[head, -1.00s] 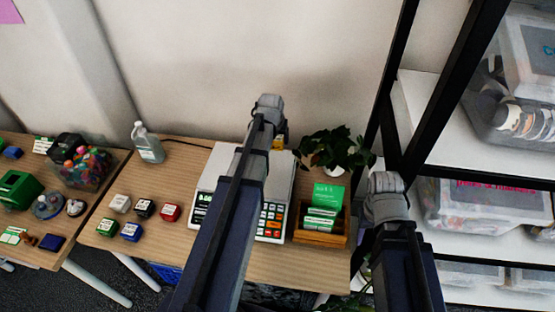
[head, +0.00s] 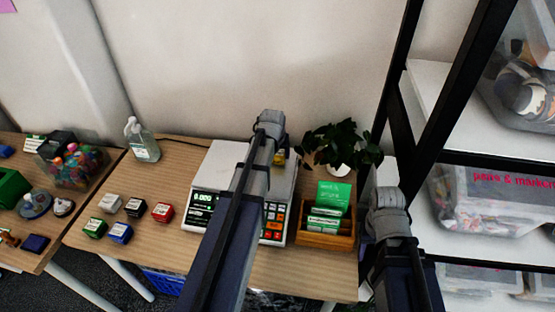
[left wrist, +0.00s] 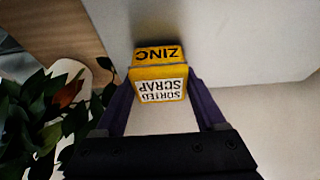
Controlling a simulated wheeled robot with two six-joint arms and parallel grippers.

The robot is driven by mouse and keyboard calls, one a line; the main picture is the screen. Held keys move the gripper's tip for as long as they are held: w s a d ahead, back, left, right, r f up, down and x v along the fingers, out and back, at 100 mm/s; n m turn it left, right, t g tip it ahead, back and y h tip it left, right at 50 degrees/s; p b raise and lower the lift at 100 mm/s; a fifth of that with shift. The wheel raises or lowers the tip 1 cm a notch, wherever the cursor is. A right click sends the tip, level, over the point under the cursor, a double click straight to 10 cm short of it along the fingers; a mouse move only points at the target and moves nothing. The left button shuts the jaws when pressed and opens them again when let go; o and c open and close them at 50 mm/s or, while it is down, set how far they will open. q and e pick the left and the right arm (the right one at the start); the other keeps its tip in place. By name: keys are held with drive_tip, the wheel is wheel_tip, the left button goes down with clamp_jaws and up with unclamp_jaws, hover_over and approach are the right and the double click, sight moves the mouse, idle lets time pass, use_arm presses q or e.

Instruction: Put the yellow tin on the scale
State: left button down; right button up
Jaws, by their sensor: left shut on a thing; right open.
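The yellow tin (head: 280,158) shows partly past my left arm, at the back right of the scale in the head view. In the left wrist view the tin (left wrist: 158,85) reads "ZINC" and "SORTED SCRAP". My left gripper (left wrist: 160,95) is shut on it, a finger on each side. The scale (head: 215,165) has a pale flat pan and a lit display that seems to read zeros; my left arm covers its middle. I cannot tell whether the tin touches the pan. My right gripper (head: 385,225) is low at the right, its fingers mostly hidden by its wrist.
A potted plant (head: 340,148) stands close right of the tin. A wooden box (head: 325,232) with green cards is right of the scale. Several small coloured blocks (head: 133,207) and a clear bottle (head: 141,140) are to the left. A black-framed shelf (head: 440,130) rises at the right.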

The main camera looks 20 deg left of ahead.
use_arm(q)
drive_tip(key=shift+f, duration=0.2)
use_arm(e)
drive_tip(key=shift+f, duration=0.2)
use_arm(q)
drive_tip(key=shift+f, duration=0.2)
unclamp_jaws()
use_arm(e)
drive_tip(key=shift+f, duration=0.15)
use_arm(q)
drive_tip(key=shift+r, duration=0.15)
drive_tip(key=p+v, duration=1.1)
drive_tip(key=v, duration=0.1)
use_arm(e)
wheel_tip(320, 180, up, 11)
drive_tip(key=shift+r, duration=0.2)
